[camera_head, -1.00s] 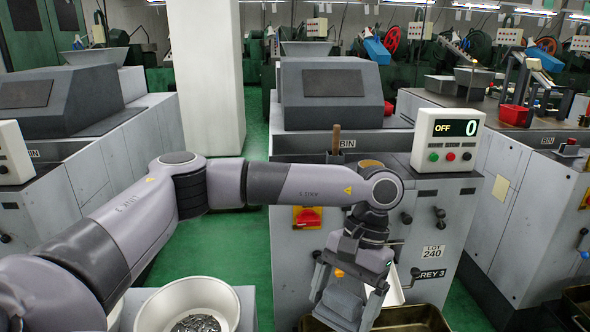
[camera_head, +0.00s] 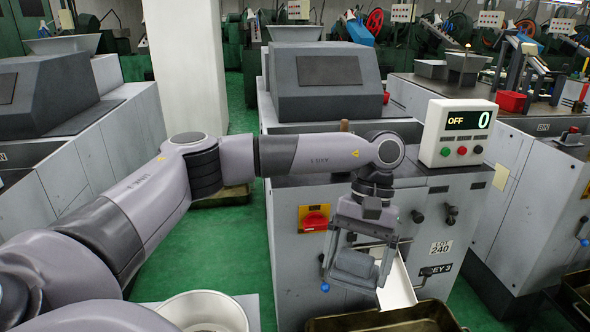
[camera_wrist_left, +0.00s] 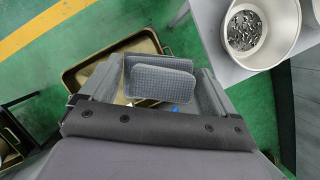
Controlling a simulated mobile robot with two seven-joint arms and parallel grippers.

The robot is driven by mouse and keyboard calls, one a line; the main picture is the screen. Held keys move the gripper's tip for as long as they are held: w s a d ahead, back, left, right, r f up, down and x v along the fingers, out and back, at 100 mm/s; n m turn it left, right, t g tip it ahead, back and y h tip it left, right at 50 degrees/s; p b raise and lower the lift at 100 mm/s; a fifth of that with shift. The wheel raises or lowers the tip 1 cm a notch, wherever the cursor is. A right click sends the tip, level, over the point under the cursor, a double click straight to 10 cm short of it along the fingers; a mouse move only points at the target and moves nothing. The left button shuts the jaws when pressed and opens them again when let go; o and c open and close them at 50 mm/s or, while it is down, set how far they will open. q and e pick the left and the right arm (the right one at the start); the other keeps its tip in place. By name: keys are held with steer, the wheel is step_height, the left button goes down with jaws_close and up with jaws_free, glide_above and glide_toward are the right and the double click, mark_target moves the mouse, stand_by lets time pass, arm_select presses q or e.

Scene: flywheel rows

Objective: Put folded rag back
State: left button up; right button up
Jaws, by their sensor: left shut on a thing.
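The folded rag (camera_wrist_left: 162,86) is a grey-blue, waffle-textured pad in the left wrist view. My left gripper (camera_head: 354,272) is shut on it, with the rag between the two fingers. In the head view the gripper hangs pointing down in front of the grey machine (camera_head: 380,215), above a brass-coloured tray. My right gripper is not in view.
The brass-coloured tray (camera_head: 425,320) lies below the gripper; its rim also shows in the left wrist view (camera_wrist_left: 72,77). A white sloping plate (camera_head: 399,287) is close beside the gripper. A pale bowl (camera_head: 205,305) stands at the lower left; the wrist view shows metal pieces in it. Green floor is open between machines.

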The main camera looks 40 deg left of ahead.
arm_select(q)
steer(key=w+a+r+n+t+h+p, duration=0.3)
steer(key=w+a+r+n+t+p, duration=0.2)
steer(key=w+a+r+n, duration=1.1)
steer(key=a+r+n+t+y+p, duration=0.4)
steer(key=a+r+n, duration=0.7)
steer(key=n, duration=0.6)
steer(key=f+b, duration=0.1)
steer(key=f, duration=0.4)
steer(key=a+f+b, duration=0.1)
steer(key=f, duration=0.5)
steer(key=s+f, duration=0.1)
steer(key=f, duration=0.5)
steer(key=shift+a+f+b, duration=0.15)
steer(key=shift+b, duration=0.25)
steer(key=shift+f, duration=2.05)
steer(key=shift+f, duration=0.1)
